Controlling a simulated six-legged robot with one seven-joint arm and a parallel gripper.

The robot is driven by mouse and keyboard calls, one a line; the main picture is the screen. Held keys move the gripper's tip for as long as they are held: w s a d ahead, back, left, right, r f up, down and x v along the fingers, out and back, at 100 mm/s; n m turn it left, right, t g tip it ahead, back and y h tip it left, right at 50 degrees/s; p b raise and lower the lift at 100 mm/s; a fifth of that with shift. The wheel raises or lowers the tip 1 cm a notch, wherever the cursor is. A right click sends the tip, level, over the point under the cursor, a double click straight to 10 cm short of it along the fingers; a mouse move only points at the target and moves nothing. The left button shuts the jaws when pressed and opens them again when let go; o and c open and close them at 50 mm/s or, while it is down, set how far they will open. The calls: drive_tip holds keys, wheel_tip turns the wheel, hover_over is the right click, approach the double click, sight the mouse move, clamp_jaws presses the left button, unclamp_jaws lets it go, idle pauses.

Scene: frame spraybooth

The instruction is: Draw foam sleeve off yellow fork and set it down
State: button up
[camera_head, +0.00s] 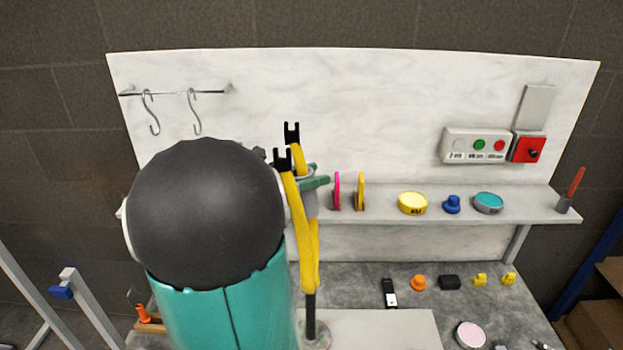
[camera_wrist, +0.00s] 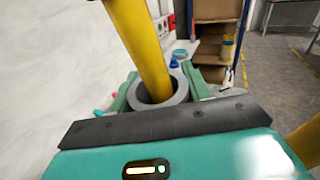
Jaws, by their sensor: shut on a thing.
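The yellow fork (camera_head: 305,240) stands upright on a dark stem, with two prongs tipped by black notched ends. The grey foam sleeve (camera_wrist: 183,88) is a thick ring around one prong (camera_wrist: 138,40), which passes through its hole in the wrist view. In the head view the sleeve (camera_head: 310,204) is partly hidden behind the nearer prong. My gripper (camera_head: 312,182) has its green fingers shut on the sleeve from both sides, below the far prong's black tip. The other prong shows at the lower right of the wrist view (camera_wrist: 307,142).
A shelf (camera_head: 535,207) behind holds pink and yellow rings, a yellow tin (camera_head: 412,203), a blue knob and a teal tin (camera_head: 488,203). The grey bench (camera_head: 365,280) below carries several small parts. A rail with two hooks (camera_head: 150,112) hangs upper left.

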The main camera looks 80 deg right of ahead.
sight(289, 131)
drive_tip(key=shift+w+r, duration=0.2)
drive_tip(key=shift+r, duration=0.5)
drive_tip(key=shift+w+r, duration=0.15)
drive_tip(key=shift+r, duration=0.5)
drive_tip(key=shift+r, duration=0.1)
drive_tip(key=shift+w+a+r, duration=0.1)
drive_tip(key=shift+w+r, duration=0.1)
drive_tip(key=shift+r, duration=0.45)
drive_tip(key=shift+w+r, duration=0.2)
drive_tip(key=shift+r, duration=0.45)
drive_tip(key=shift+w+a+r, duration=0.1)
drive_tip(key=shift+w+r, duration=0.1)
drive_tip(key=shift+r, duration=0.45)
drive_tip(key=shift+r, duration=1.95)
drive_tip(key=shift+w, duration=0.1)
drive_tip(key=shift+w+a+r, duration=0.1)
drive_tip(key=shift+w+r, duration=0.05)
drive_tip(key=shift+r, duration=0.95)
drive_tip(key=shift+w+a+r, duration=0.1)
drive_tip(key=shift+r, duration=0.95)
drive_tip(key=shift+r, duration=0.1)
